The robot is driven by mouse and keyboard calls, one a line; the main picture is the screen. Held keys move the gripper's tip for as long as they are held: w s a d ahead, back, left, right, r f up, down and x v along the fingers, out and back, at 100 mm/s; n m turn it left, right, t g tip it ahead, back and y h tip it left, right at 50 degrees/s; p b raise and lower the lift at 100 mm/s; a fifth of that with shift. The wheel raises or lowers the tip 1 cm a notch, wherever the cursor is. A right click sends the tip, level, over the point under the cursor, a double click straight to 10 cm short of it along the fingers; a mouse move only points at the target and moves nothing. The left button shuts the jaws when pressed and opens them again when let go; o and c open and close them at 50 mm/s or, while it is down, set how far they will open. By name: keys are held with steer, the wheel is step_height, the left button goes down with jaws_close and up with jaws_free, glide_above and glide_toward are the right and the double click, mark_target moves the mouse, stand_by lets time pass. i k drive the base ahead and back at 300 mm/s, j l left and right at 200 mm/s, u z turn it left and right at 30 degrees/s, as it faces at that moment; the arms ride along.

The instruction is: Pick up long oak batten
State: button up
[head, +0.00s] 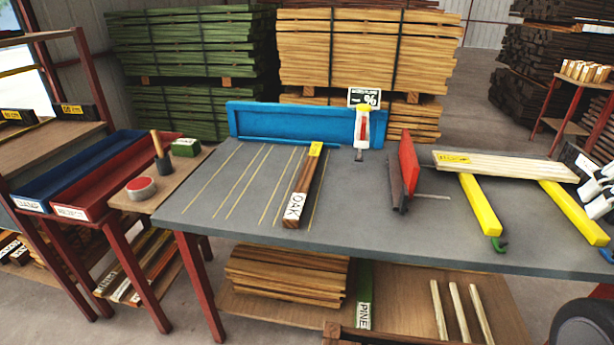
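A long brown oak batten (303,185) lies flat on the grey table top, on the part marked with thin yellow lines. Its near end carries a white label reading OAK, and its far end is yellow. It points away from me, tilted slightly to the right, with bare table on both sides.
A blue fence (290,122) and a meter-like tool (362,130) stand behind the batten. A red and grey upright piece (406,170) is to its right. Farther right, a pale board (500,166) rests across yellow supports (480,205). Red and blue trays stand left.

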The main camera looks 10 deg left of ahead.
mark_target(293, 217)
steer(key=i+j, duration=0.1)
steer(key=j, duration=0.55)
steer(key=i+j, duration=0.1)
steer(key=j, duration=0.5)
steer(key=i+j, duration=0.1)
steer(key=j, duration=0.55)
steer(key=i+j, duration=0.1)
steer(key=j, duration=0.5)
steer(key=i+j, duration=0.1)
steer(key=j, duration=0.55)
steer(key=z, duration=0.05)
